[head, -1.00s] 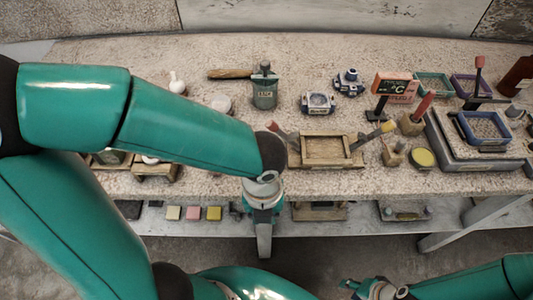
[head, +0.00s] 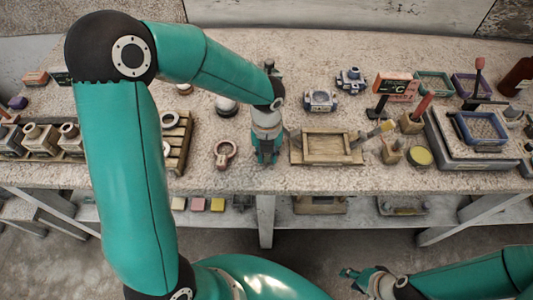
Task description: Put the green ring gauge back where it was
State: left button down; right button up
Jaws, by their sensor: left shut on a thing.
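My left gripper (head: 265,158) points down over the near part of the table, left of the wooden frame. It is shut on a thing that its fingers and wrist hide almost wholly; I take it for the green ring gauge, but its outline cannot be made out. A reddish ring gauge (head: 225,153) with a short handle lies on the table just left of the gripper, apart from it. My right gripper (head: 347,278) is low at the bottom right, in front of the table, open and empty.
A slatted wooden rack (head: 178,150) is left of the reddish ring, partly behind my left arm. The wooden frame (head: 327,134) stands close on the right. A white sphere (head: 226,106) is behind. The table's front edge is near.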

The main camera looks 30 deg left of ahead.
pick_arm(q)
jog(key=shift+f, duration=0.45)
jog(key=shift+f, duration=0.1)
jog(key=c, duration=1)
grip_release()
notch_tip(320, 180, up, 12)
jog(key=shift+r, duration=0.15)
